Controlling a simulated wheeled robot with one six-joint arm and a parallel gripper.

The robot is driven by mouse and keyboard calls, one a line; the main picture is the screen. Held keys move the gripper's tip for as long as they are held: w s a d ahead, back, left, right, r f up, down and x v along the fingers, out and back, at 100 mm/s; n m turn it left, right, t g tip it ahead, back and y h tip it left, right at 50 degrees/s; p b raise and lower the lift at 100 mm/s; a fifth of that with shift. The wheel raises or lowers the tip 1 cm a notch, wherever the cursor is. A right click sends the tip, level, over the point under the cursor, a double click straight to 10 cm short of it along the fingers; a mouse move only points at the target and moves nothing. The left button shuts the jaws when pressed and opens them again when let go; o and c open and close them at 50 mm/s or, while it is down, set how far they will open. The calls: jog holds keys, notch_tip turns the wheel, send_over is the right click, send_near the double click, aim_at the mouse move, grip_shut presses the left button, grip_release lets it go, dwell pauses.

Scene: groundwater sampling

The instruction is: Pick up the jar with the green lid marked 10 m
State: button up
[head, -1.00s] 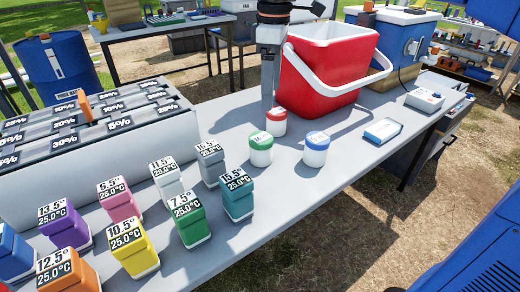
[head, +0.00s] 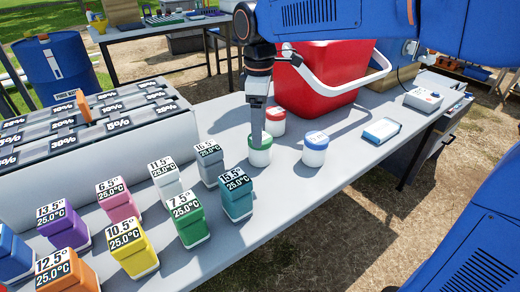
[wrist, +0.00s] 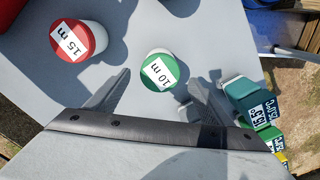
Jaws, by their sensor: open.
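The white jar with the green lid marked 10 m (head: 260,153) stands upright on the grey table. It also shows in the wrist view (wrist: 159,72), just beyond and between my fingertips. My gripper (head: 257,130) points down at this jar in the head view and hides part of its lid. In the wrist view my gripper (wrist: 158,82) is open, with one finger on each side and a gap to the jar. Nothing is held.
A red-lidded jar marked 15 m (wrist: 78,40) stands close by, also in the head view (head: 275,122). A blue-lidded jar (head: 315,150) is to the right. Several coloured blocks (head: 236,195) stand at left. A red cooler (head: 315,95) stands behind.

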jog(key=shift+d+f, duration=0.1)
jog(key=shift+f, duration=2.8)
jog(key=c, duration=1.4)
